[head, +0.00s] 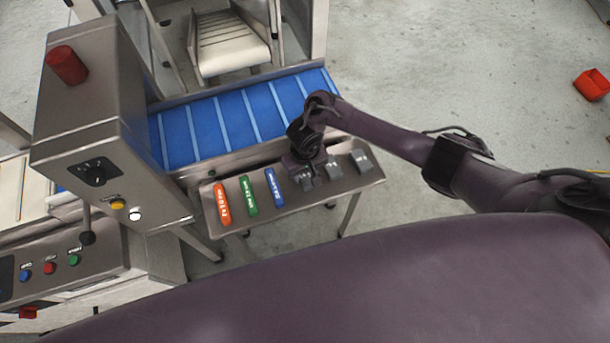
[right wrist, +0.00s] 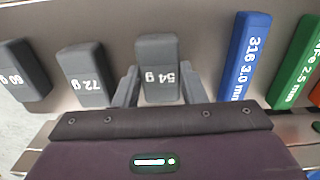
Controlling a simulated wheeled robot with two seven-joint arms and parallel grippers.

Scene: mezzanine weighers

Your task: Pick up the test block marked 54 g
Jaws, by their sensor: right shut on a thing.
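The grey test block marked 54 g (right wrist: 159,70) shows in the right wrist view, standing between the two fingers of my right gripper (right wrist: 158,88). The gripper is shut on it, one finger at each side. The block appears to be at the shelf surface; I cannot tell whether it is lifted. In the head view my right gripper (head: 312,178) is over the steel shelf, and the block is mostly hidden beneath it. My left gripper is not in view.
Grey blocks marked 72 g (right wrist: 86,75) and 60 g (right wrist: 22,72) stand beside it on the steel shelf (head: 250,224). On the other side are blue (head: 275,187), green (head: 248,196) and orange (head: 222,204) bars. A blue conveyor (head: 235,122) runs behind the shelf.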

